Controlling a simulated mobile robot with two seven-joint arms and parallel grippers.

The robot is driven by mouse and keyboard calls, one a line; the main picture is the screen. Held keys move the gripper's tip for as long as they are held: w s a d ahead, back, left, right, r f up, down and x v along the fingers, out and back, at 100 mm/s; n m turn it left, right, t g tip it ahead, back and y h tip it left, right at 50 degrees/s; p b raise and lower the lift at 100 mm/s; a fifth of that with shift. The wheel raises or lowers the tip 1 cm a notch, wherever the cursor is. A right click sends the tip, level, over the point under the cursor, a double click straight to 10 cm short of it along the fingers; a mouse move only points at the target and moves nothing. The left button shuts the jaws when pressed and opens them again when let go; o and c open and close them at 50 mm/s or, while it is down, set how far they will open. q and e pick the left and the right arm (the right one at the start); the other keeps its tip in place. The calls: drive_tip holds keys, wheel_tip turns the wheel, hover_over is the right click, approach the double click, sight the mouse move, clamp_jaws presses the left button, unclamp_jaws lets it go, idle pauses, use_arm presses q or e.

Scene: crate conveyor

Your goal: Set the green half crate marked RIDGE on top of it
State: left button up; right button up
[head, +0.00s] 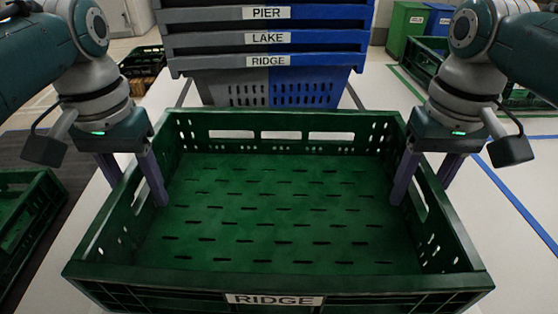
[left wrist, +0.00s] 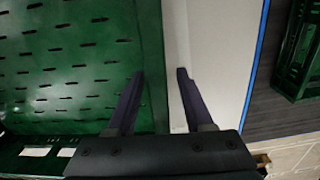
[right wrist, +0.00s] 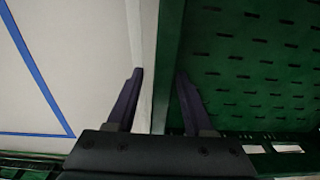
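A green crate marked RIDGE (head: 273,300) stands upright and empty on a pale surface in front of me. My left gripper (head: 134,192) is open, with one finger inside and one outside the crate's left wall. My right gripper (head: 425,190) is open in the same way over the right wall. The wrist views show a gap between each left finger and rim (left wrist: 155,90) and each right finger and rim (right wrist: 168,75). Behind the crate stands a stack of grey and blue crates (head: 205,40), labelled PIER, LAKE and RIDGE from top to bottom; its top is cut off.
Another green crate (head: 40,205) is at the left edge on the dark floor. Green crates (head: 425,65) stand at the back right, near green and blue bins (head: 405,25). Blue lines mark the floor at right.

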use_arm(q)
clamp_jaws()
use_arm(e)
clamp_jaws()
idle(0.9)
